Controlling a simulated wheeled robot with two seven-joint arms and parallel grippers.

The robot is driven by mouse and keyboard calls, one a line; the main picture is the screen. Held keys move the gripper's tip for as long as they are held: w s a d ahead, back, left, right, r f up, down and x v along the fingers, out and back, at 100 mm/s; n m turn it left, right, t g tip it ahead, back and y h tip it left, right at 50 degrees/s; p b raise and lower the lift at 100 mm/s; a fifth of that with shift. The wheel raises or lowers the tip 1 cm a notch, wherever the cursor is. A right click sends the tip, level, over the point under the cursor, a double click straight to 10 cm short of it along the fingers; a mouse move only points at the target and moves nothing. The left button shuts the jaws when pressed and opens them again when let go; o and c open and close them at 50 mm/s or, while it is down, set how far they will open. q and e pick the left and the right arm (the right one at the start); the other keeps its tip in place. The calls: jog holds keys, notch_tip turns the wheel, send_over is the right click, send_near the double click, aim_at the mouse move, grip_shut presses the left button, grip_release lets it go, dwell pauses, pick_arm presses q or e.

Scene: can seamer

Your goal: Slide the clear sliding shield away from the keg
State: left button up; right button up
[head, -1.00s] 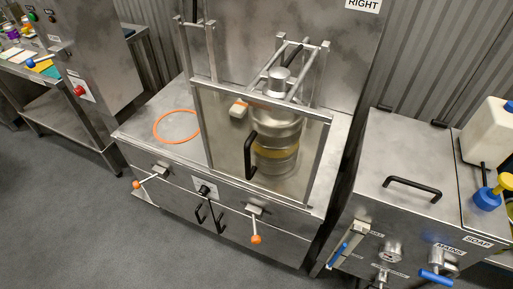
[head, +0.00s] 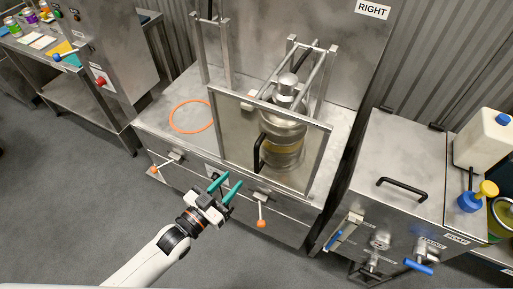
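The clear sliding shield (head: 236,137) is a see-through panel in a metal frame, standing in front of the metal keg (head: 287,152) on the right half of the machine. A black vertical handle (head: 258,153) is on the shield. The keg shows through the panel. My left gripper (head: 228,184) has teal fingers, spread apart with nothing between them. It is below and left of the handle, in front of the machine's front panel, and apart from the shield. My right gripper is not in view.
An orange ring (head: 191,116) lies on the steel top left of the shield. Levers with orange knobs (head: 261,224) stick out from the front. A steel cabinet (head: 405,165) with a handle stands at the right. The floor in front is clear.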

aim_at(255, 156)
pick_arm(q)
jog(key=p+x, duration=0.1)
jog(key=x, duration=1.1)
jog(key=shift+d+r+p, duration=0.1)
jog(key=shift+r+p, duration=0.1)
jog(key=shift+p, duration=0.2)
jog(key=shift+c, duration=0.5)
grip_shut()
